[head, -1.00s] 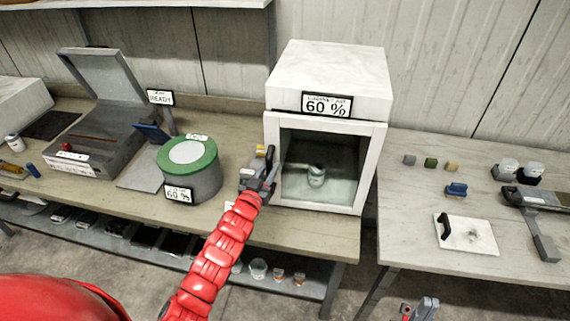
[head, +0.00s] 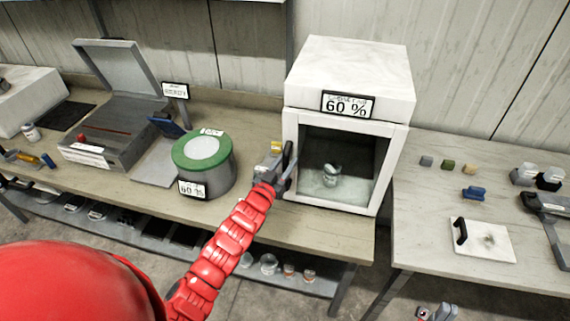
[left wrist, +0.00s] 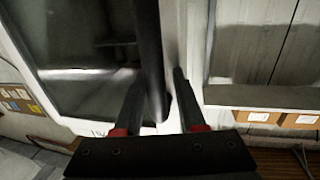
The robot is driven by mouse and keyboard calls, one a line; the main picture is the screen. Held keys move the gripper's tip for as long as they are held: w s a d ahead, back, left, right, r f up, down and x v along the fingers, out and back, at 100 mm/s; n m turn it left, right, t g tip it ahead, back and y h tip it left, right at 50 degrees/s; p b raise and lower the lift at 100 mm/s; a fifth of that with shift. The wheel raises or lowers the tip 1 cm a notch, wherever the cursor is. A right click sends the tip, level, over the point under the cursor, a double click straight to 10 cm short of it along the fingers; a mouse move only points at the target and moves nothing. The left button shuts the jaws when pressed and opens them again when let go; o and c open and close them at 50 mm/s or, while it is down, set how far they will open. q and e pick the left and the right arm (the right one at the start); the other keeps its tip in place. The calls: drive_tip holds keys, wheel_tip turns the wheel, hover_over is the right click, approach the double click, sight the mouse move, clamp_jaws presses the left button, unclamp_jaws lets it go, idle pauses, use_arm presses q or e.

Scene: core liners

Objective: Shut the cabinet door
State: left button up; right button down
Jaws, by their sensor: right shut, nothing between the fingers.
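The white cabinet (head: 352,75) stands on the bench with a "60 %" display. Its door (head: 384,170) has a white frame and dark glass, with a small jar (head: 331,174) visible behind it. The door looks flush or nearly so; I cannot tell if a slight gap is left. My left gripper (head: 285,170) is at the door's left edge, by the dark upright handle (head: 291,160). In the left wrist view the handle (left wrist: 151,50) runs between the two spread fingers (left wrist: 157,95), with a small gap on the right side.
A green-topped round container (head: 205,165) stands left of my left gripper, with an open-lidded grey box (head: 110,140) beyond it. A separate table (head: 430,205) on the right holds small blocks and a white plate with a black handle (head: 484,240).

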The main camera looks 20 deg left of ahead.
use_arm(q)
drive_tip(key=shift+s, duration=0.5)
drive_tip(key=s+a+b, duration=0.1)
drive_tip(key=s+b, duration=0.2)
drive_tip(key=s, duration=1.3)
drive_tip(key=shift+s, duration=0.2)
drive_tip(key=shift+a+r, duration=0.1)
